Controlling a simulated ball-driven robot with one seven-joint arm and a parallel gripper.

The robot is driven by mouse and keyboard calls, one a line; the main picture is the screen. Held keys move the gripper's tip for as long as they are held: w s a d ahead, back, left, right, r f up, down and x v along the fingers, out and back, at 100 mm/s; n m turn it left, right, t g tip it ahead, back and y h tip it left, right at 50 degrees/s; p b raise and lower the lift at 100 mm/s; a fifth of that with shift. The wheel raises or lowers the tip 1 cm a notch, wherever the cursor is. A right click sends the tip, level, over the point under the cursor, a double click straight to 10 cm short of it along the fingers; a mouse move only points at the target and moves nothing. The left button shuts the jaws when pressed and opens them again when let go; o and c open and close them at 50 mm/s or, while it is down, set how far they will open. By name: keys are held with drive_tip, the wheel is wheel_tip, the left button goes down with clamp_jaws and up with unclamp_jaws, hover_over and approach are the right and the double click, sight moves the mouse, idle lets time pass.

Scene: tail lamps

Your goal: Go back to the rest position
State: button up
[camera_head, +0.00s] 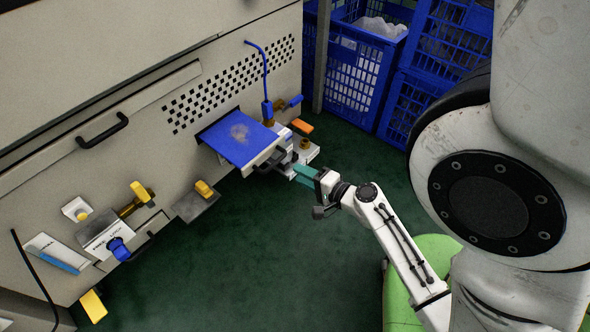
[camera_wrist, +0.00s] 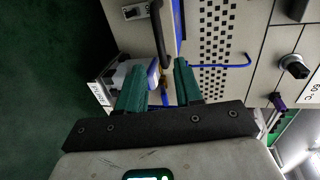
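My gripper (camera_head: 304,173) is at the end of my white arm, close in front of the fixtures at the right end of the beige machine (camera_head: 150,110). In the wrist view its two teal fingers (camera_wrist: 165,85) stand apart with a gap between them. A white-and-blue part (camera_wrist: 153,75) shows beyond the gap near the left finger, and I see nothing clearly gripped. In the head view a blue plate (camera_head: 238,137) sticks out of the machine just left of my gripper.
Blue crates (camera_head: 358,75) stand at the back right. A black handle (camera_head: 103,131) and yellow-knobbed fixtures (camera_head: 140,192) stick out of the machine front. A blue hose (camera_head: 264,70) rises beside the plate. The green floor (camera_head: 250,270) in front is clear.

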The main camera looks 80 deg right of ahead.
drive_tip(key=shift+a, duration=0.1)
idle(0.6)
drive_tip(key=w+a+f+n+g+y, duration=0.2)
drive_tip(key=w+a+n+g+y, duration=0.15)
drive_tip(key=a+n+y, duration=0.45)
drive_tip(key=w+a+f+n+g+y, duration=0.25)
drive_tip(key=w+a+n, duration=0.25)
drive_tip(key=a+n, duration=0.6)
drive_tip(key=s+a+r+n+g+h, duration=0.3)
drive_tip(key=s+a+r+n+g, duration=0.1)
drive_tip(key=s+n+g, duration=0.15)
wheel_tip(320, 180, up, 35)
drive_tip(key=p, duration=3.5)
drive_tip(key=shift+w+m+g, duration=0.35)
drive_tip(key=shift+w, duration=0.05)
